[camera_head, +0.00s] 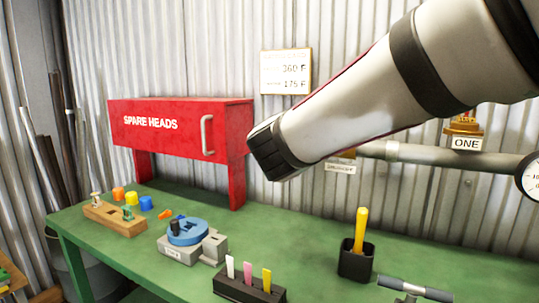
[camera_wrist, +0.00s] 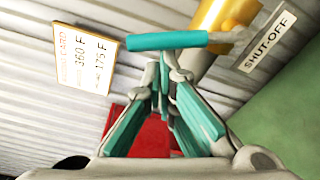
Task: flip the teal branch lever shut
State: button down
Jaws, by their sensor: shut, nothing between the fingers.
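The teal lever (camera_wrist: 165,40) shows in the wrist view as a straight bar, joined at its right end to a grey stem by a brass-yellow pipe or valve body (camera_wrist: 232,14). It lies roughly across that brass part. My gripper (camera_wrist: 164,62) is shut and empty, its teal-padded fingers meeting just below the middle of the lever in the picture. I cannot tell whether the tips touch it. A SHUT-OFF label (camera_wrist: 270,41) is to the right of the lever. In the head view my arm hides the lever and the fingers.
A red SPARE HEADS cabinet (camera_head: 165,125) stands left of my arm. A grey pipe (camera_head: 435,153) runs along the corrugated wall at right, with a gauge (camera_head: 530,177) at its end. The green bench (camera_head: 310,240) holds a blue round fixture (camera_head: 187,232), a black cup (camera_head: 356,262) and small parts.

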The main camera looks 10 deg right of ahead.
jog(key=shift+s+d+r+m+b, duration=0.4)
jog(key=shift+d+m+b, duration=0.25)
jog(key=shift+b, duration=1.1)
jog(key=shift+s+d+r+m+b, duration=0.35)
jog(key=shift+m+b, duration=0.5)
jog(key=shift+b, duration=0.85)
jog(key=shift+d+r, duration=0.1)
jog(key=shift+r, duration=0.05)
jog(key=w+a+b, duration=0.1)
jog(key=w+a, duration=0.1)
jog(key=a, duration=0.2)
jog(key=p+v, duration=0.1)
jog(key=v, duration=0.7)
jog(key=shift+s+f+p, duration=0.25)
jog(key=shift+s+p, duration=0.05)
jog(key=shift+s, duration=0.1)
